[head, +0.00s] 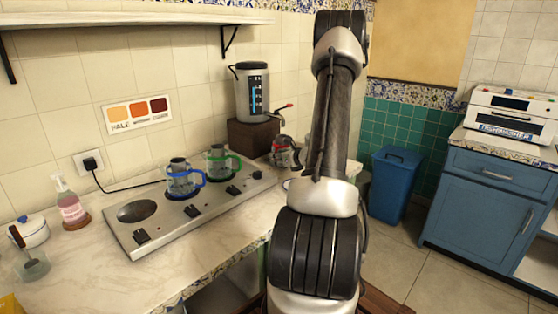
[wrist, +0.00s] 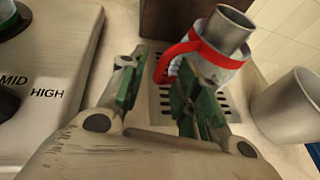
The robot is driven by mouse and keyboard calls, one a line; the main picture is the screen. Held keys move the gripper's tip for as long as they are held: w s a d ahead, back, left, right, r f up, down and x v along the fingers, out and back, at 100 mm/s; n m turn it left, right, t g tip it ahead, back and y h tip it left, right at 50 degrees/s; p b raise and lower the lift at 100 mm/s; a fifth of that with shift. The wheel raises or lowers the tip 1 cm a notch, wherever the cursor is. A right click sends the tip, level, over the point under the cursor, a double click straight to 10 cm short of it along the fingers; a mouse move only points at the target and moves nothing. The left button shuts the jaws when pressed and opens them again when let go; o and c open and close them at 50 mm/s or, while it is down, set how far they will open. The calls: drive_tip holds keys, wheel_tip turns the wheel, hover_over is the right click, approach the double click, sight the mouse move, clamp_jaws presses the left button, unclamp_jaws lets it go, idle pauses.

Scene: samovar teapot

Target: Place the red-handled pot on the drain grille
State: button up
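The red-handled pot (wrist: 218,58) is metallic with a red band and a red handle. In the wrist view it is over the slotted drain grille (wrist: 165,101), apparently standing on it; its base is partly hidden by my right finger. My gripper (wrist: 160,80) is open, its green-padded fingers apart with the red handle close in front of and between them. I cannot tell whether either finger touches it. In the head view the pot (head: 281,155) shows small beside my arm, below the samovar (head: 252,92), and the grille is mostly hidden.
A blue-handled pot (head: 181,180) and a green-handled pot (head: 219,163) stand on the stove (head: 148,235). A grey cup (wrist: 290,105) stands right of the grille in the wrist view. The samovar's brown block (head: 252,138) is behind the pot.

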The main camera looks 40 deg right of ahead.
drive_tip(key=v, duration=1.1)
drive_tip(key=a+r+n+g+y, duration=0.1)
drive_tip(key=a+r+n+y, duration=0.2)
drive_tip(key=a+n, duration=0.35)
drive_tip(key=a+r+n+g+y, duration=0.1)
drive_tip(key=a+r+n+y, duration=0.25)
drive_tip(key=a, duration=0.65)
drive_tip(key=s+a+r+n+g+y, duration=0.1)
drive_tip(key=s+a+r+n+g, duration=0.15)
drive_tip(key=a+n, duration=0.3)
drive_tip(key=s+a+r+n+g+y, duration=0.1)
drive_tip(key=s+a+n+g, duration=0.2)
drive_tip(key=a, duration=0.4)
drive_tip(key=s+a+r+n+g+h, duration=0.2)
drive_tip(key=s+a+n, duration=0.2)
drive_tip(key=s+n, duration=0.45)
drive_tip(key=s+d+r+n+h, duration=0.3)
drive_tip(key=s+r+n+h, duration=0.2)
drive_tip(key=n, duration=0.5)
drive_tip(key=shift+s+n, duration=0.3)
drive_tip(key=shift+d+r, duration=0.15)
